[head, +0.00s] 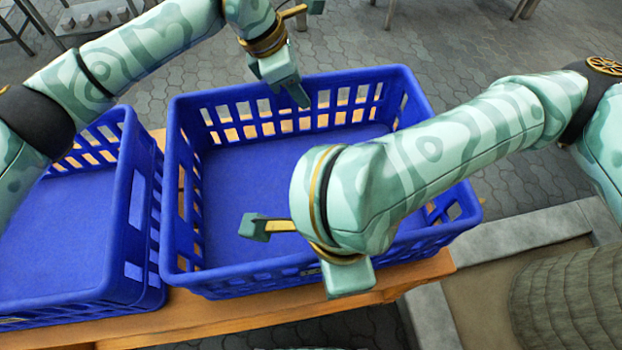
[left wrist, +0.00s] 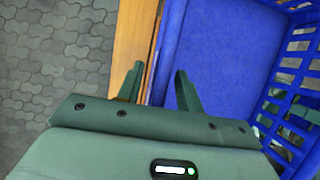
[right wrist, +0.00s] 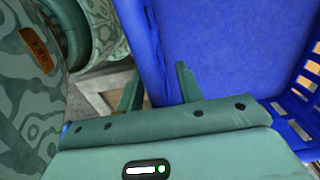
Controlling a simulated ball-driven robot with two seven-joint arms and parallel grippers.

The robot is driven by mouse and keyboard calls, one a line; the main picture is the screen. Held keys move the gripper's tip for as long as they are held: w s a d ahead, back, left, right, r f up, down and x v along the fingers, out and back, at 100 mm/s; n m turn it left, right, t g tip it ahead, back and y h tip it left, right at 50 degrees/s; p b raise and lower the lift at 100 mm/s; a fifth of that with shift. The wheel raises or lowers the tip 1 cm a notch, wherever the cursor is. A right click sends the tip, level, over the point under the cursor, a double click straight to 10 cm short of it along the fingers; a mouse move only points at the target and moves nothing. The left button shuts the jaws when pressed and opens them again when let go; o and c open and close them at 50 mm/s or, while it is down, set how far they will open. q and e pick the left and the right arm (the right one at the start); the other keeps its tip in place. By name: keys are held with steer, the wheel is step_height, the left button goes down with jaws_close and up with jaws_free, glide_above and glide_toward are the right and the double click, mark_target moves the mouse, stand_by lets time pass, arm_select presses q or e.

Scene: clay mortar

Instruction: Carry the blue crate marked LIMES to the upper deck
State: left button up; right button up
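An empty blue crate (head: 330,262) stands upright on a wooden bench top (head: 430,275) in the middle of the head view. I cannot read a LIMES mark on it; my right arm covers part of its near side. My left gripper (head: 303,52) is open at the far wall, one finger on the inner side. In the left wrist view, the crate wall (left wrist: 164,50) lies between its spread fingers. My right gripper (head: 300,254) is open at the near wall; the right wrist view shows that wall (right wrist: 152,60) between its fingers. Contact is unclear. I cannot identify an upper deck.
A second empty blue crate (head: 143,200) stands close on the left, with a narrow gap at most. Grey paving (head: 480,60) surrounds the bench. A pale kerb (head: 530,235) and a ribbed round object (head: 570,300) are at the right. Dark furniture stands at the upper left.

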arm_select(q)
steer(key=shift+f, duration=0.15)
arm_select(e)
steer(key=shift+f, duration=0.15)
arm_select(q)
steer(key=shift+c, duration=0.3)
arm_select(e)
steer(key=shift+a, duration=0.1)
steer(key=shift+c, duration=0.3)
arm_select(q)
jaws_close()
arm_select(e)
jaws_close()
steer(key=shift+w+a, duration=0.1)
